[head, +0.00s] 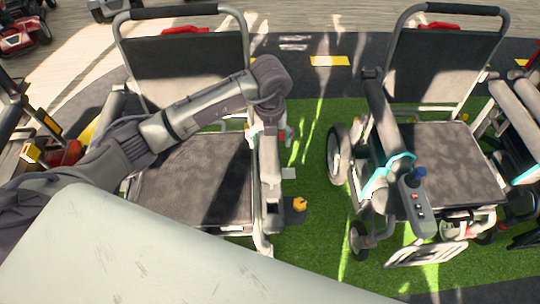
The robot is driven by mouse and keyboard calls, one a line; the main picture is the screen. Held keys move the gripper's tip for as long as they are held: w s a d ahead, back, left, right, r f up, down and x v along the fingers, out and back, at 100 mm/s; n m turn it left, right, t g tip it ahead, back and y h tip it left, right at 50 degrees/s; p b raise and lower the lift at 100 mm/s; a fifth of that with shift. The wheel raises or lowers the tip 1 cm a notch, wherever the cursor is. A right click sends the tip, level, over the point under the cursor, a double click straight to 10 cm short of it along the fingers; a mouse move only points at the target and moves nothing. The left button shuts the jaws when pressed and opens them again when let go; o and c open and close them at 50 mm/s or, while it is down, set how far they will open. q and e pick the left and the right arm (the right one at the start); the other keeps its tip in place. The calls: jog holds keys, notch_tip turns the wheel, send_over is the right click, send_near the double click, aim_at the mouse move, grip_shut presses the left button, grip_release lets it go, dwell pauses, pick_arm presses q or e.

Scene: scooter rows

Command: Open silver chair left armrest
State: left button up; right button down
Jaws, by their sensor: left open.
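The silver chair (195,180) on the left has a dark seat and backrest and a pale metal frame. Its armrest (271,185) on the picture's right side runs lengthwise beside the seat, looking lowered. My left arm reaches across the chair from the left. My left gripper (268,118) is open at the rear part of that armrest, pointing down; its fingertips are hard to make out, and I cannot tell whether they touch it. My right gripper is not in view.
A second wheelchair (445,160) with cyan trim and a joystick (418,178) stands to the right. Green turf (315,150) lies between the chairs. An orange part (300,204) sits beside the armrest. Red scooters (22,35) stand at the upper left.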

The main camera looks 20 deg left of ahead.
aim_at(270, 153)
pick_arm(q)
notch_tip(270, 153, down, 8)
jog(key=shift+r, duration=0.1)
jog(key=shift+c, duration=0.3)
